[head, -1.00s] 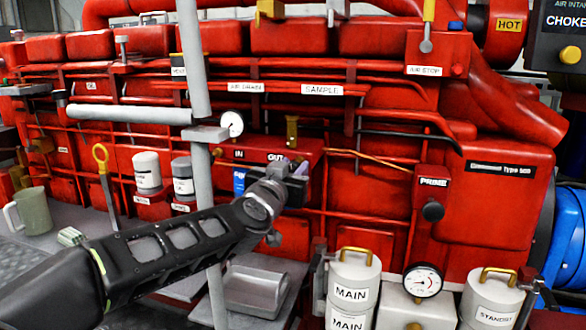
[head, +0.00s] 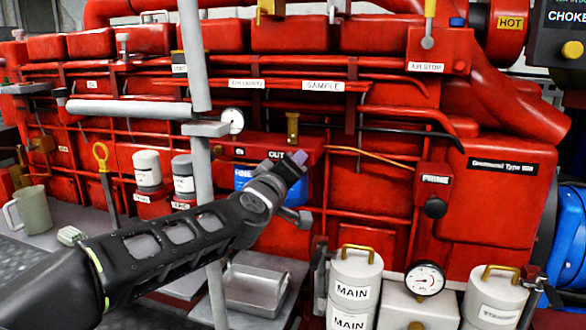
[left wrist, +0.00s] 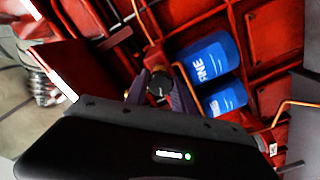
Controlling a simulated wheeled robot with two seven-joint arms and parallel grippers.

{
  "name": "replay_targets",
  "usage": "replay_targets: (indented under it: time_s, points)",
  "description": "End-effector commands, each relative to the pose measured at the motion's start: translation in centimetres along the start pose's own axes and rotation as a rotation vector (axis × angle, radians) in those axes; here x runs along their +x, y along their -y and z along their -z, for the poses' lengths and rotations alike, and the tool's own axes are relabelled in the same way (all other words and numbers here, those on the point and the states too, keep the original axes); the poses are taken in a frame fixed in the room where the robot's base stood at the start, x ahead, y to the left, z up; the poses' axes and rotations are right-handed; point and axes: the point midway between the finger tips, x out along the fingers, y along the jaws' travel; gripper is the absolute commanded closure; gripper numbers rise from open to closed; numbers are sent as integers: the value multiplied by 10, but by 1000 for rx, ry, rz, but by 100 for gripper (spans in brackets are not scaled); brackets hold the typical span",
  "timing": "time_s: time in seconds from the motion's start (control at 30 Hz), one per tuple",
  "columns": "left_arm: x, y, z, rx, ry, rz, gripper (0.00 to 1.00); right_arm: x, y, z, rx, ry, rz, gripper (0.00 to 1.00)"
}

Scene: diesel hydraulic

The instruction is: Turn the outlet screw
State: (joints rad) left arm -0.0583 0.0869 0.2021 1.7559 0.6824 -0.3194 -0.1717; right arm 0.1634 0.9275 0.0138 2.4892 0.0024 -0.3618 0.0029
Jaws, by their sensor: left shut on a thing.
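My left gripper (head: 296,172) reaches in from the left to the red box below the OUT label (head: 276,155). In the left wrist view its two purple-grey fingers (left wrist: 161,95) stand on either side of a dark round screw head (left wrist: 160,86) with a pale mark, and are shut on it. This appears to be the outlet screw; in the head view it is hidden behind the gripper. The fingers are tilted in the head view. My right gripper is in neither view.
Blue canisters (left wrist: 208,60) sit close beside the gripper. A brass fitting (head: 292,128) stands above the OUT label. A gauge (head: 232,121) and grey post (head: 195,60) are to the left. The PRIME knob (head: 435,208) is to the right; a metal tray (head: 255,290) lies below.

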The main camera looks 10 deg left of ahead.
Motion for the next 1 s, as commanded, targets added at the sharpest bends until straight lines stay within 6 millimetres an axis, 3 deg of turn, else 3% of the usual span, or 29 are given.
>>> replay_targets:
  time_s: [1.0]
  points:
    - [0,4,-2,-895,-1,0,100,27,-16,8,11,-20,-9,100]
